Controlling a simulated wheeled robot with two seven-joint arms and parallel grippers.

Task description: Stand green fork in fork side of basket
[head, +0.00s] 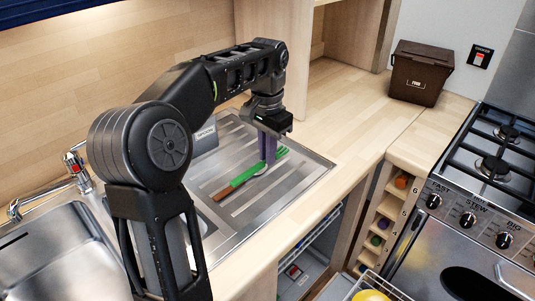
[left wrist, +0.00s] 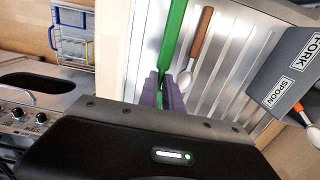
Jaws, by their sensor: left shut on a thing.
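My left gripper (head: 268,146) has purple fingers, which also show in the left wrist view (left wrist: 165,90). It is shut on the green fork (head: 246,176), low over the steel drainer (head: 314,172). The fork lies roughly level, and its long green part also shows in the left wrist view (left wrist: 175,38). I cannot tell whether it still touches the drainer. The grey basket (head: 205,138) stands at the back of the drainer, partly behind my left arm. Its FORK and SPOON labels show in the left wrist view (left wrist: 284,66). My right gripper is out of view.
A brown-handled spoon (left wrist: 202,36) lies on the drainer beside the fork. The sink (head: 62,255) and tap (head: 75,168) are left. A brown bin (head: 420,74) and the cooker (head: 490,160) are right. The worktop between is clear.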

